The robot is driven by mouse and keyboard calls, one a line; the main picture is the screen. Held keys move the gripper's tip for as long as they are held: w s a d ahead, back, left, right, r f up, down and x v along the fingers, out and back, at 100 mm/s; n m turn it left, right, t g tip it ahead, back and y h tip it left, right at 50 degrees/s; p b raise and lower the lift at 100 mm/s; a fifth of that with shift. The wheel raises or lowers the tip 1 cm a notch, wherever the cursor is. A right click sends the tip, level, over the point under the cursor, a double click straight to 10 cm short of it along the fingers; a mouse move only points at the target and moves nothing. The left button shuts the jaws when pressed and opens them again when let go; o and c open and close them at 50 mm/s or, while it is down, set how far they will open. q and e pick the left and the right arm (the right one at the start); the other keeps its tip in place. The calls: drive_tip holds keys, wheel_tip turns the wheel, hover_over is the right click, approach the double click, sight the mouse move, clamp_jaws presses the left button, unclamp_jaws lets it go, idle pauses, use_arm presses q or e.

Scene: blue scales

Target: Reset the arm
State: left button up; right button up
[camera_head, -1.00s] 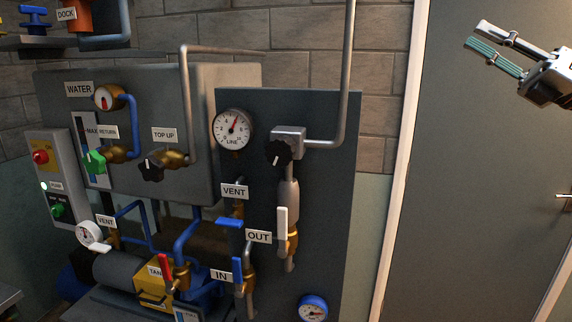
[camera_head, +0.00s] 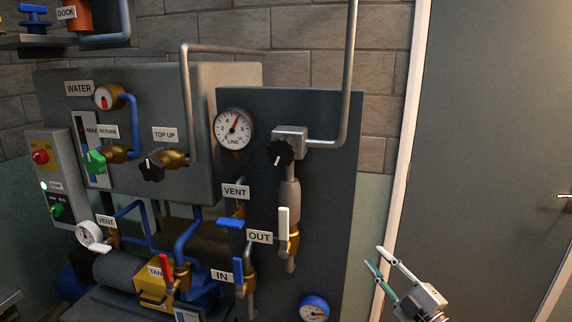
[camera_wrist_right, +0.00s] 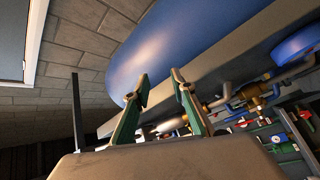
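My right gripper (camera_head: 378,257) is at the lower right of the head view, in front of the wall edge and the grey door. Its two fingers are apart with nothing between them. In the right wrist view the two green-lined fingers (camera_wrist_right: 157,92) are also spread and empty. They stand apart from the blue tank (camera_wrist_right: 170,40) behind them. My left gripper is not in the head view.
A dark panel (camera_head: 335,210) carries the LINE gauge (camera_head: 234,129), a black knob (camera_head: 280,152) and the white OUT handle (camera_head: 283,222). It stands left of my right gripper. A grey door (camera_head: 480,150) is at the right.

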drive_tip(key=s+a+f+m+g+h, duration=0.15)
drive_tip(key=s+f+m, duration=0.25)
drive_tip(key=s+f, duration=0.45)
drive_tip(key=s+f+m+g+h, duration=0.2)
drive_tip(key=s+f+m+h, duration=0.3)
drive_tip(key=f, duration=0.6)
drive_tip(key=s+f+m+g, duration=0.1)
drive_tip(key=s+f+g, duration=0.1)
drive_tip(key=s+f, duration=0.4)
drive_tip(key=s+f+m+g, duration=0.2)
drive_tip(key=s+f, duration=0.4)
drive_tip(key=s, duration=0.7)
drive_tip(key=shift+a+f+m, duration=0.3)
drive_tip(key=shift+a, duration=0.15)
